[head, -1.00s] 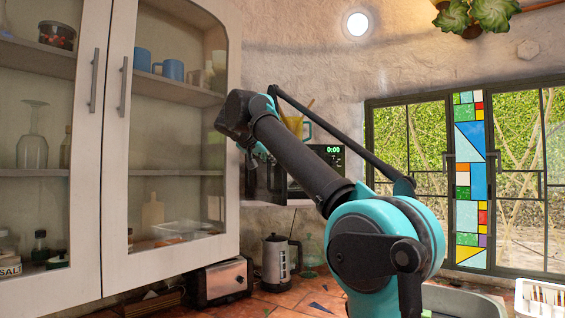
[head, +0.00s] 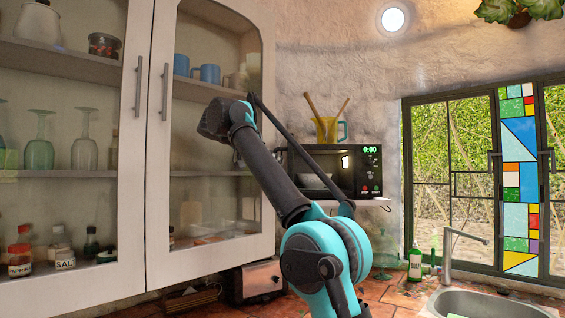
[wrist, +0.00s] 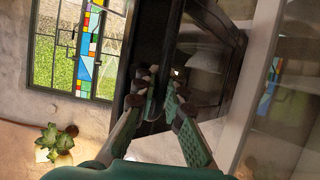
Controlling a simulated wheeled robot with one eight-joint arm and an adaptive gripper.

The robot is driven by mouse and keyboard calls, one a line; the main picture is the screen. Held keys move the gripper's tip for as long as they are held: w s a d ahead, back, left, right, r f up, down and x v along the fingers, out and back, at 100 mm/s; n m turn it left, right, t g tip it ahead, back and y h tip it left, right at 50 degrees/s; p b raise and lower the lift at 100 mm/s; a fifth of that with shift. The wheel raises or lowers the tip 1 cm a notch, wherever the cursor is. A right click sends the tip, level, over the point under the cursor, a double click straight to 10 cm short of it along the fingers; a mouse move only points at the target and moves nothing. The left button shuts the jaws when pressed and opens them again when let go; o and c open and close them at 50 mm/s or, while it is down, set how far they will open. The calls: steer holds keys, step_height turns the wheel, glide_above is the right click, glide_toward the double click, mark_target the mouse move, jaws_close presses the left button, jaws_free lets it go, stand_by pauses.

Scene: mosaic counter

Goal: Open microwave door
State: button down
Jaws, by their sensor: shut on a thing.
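The black microwave (head: 369,172) stands on a shelf right of the cabinet, its green display reading 0:00. A pale bowl (head: 315,181) shows in its dark front, partly behind my arm. The door seems swung out to the left, but my arm hides most of it in the head view. In the wrist view a dark upright panel (wrist: 150,45), seemingly the door, runs down between my fingers. My gripper (wrist: 164,88) is shut on its edge or handle; I cannot tell which. In the head view the gripper is mostly hidden behind my wrist.
A glass-fronted cabinet (head: 157,150) stands close on the left, near my arm. A yellow mug with utensils (head: 327,131) sits on the microwave. Below are a toaster (head: 258,281), a green bottle (head: 416,262) and a sink (head: 480,305).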

steer(key=shift+s+a+f+g, duration=0.1)
steer(key=shift+a+g, duration=0.2)
steer(key=shift+a, duration=0.2)
steer(key=c, duration=1.9)
jaws_free()
steer(key=shift+s, duration=0.15)
steer(key=shift+o, duration=0.2)
